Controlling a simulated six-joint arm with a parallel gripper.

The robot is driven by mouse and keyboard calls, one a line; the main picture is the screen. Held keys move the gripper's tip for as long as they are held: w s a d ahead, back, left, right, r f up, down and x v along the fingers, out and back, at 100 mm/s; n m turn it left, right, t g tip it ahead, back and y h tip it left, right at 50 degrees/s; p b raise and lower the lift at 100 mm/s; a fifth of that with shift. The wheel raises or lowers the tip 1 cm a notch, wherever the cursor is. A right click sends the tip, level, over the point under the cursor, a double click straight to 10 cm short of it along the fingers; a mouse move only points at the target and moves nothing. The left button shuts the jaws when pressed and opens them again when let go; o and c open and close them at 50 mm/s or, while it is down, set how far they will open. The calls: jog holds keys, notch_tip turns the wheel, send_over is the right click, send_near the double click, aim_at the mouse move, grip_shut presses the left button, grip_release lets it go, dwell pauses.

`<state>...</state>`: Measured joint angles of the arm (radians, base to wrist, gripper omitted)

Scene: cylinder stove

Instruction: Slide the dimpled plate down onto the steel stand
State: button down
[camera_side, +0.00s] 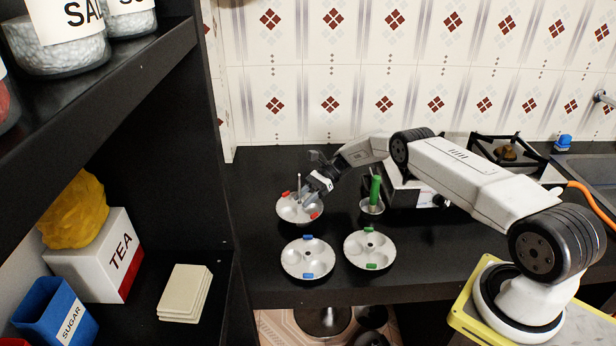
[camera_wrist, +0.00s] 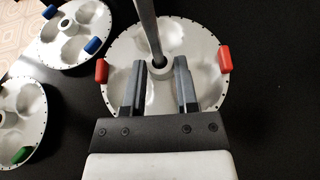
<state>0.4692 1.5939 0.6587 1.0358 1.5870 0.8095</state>
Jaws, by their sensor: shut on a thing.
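The dimpled plate with red grips (camera_side: 288,212) is at the left of the counter in the side view. It also shows in the wrist view (camera_wrist: 125,50). The thin steel stand (camera_side: 299,184) rises through the plate's central hub; its rod also shows in the wrist view (camera_wrist: 148,25). My gripper (camera_side: 309,197) is over the plate, its two fingers (camera_wrist: 159,82) shut on the hub, one on either side. The plate looks about level. It hides the foot of the stand, so I cannot tell whether a gap remains under it.
A blue-grip plate (camera_side: 296,262) and a green-grip plate (camera_side: 358,254) lie nearer the counter's front edge. A green post (camera_side: 375,188) on a round base stands to the right. A stove (camera_side: 505,153) is behind my arm; a dark shelf (camera_side: 125,75) is at left.

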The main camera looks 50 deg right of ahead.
jog(key=shift+f, duration=0.35)
dwell(0.7)
jog(key=shift+c, duration=1.5)
grip_release()
jog(key=shift+d, duration=0.15)
jog(key=shift+v, duration=3.75)
jog(key=shift+r, duration=0.15)
